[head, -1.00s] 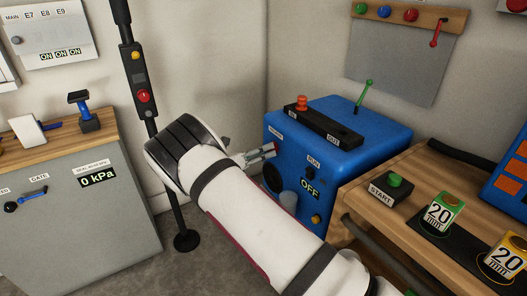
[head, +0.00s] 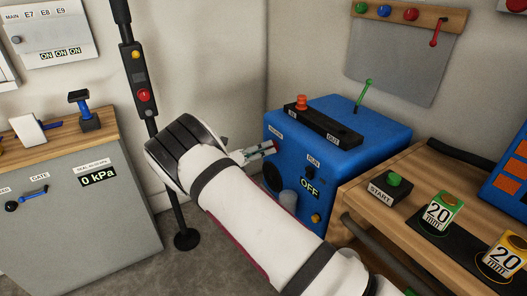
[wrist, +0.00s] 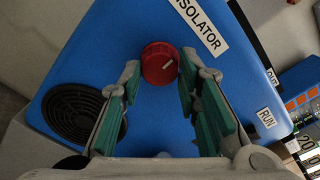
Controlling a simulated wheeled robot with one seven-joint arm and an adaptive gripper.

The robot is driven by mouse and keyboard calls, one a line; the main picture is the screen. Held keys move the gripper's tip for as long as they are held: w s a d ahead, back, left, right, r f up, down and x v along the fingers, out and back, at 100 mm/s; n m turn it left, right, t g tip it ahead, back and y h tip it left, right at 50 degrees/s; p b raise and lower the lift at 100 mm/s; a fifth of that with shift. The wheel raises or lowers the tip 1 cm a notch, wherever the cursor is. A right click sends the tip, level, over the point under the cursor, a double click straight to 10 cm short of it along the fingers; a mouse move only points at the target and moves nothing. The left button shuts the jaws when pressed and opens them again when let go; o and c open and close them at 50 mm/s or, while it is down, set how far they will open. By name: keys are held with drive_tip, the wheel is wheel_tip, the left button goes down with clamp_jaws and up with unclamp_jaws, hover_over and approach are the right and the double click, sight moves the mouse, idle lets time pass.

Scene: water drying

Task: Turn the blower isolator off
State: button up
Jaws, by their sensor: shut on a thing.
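The blower isolator is a round red knob (wrist: 159,63) with a pale pointer mark on its right side. It sits on the blue blower housing (wrist: 75,60), beside a white label reading "ISOLATOR" (wrist: 200,25). My gripper (wrist: 160,66) is shut on the knob, with one fingertip on each side of it. In the head view my gripper (head: 264,150) reaches the left face of the blue housing (head: 370,130), its fingers seen from the side. The knob is mostly hidden there. The display on the housing (head: 310,187) reads "OFF".
A round black vent (wrist: 75,112) lies left of the knob. A "RUN" label (wrist: 266,117) is at the right. A wooden bench with a green START button (head: 395,179) stands right of the housing. A dark pole (head: 141,80) stands left of my arm.

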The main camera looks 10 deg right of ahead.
drive_tip(key=o, duration=1.1)
drive_tip(key=shift+o, duration=0.2)
drive_tip(key=shift+a, duration=0.1)
drive_tip(key=v, duration=1.2)
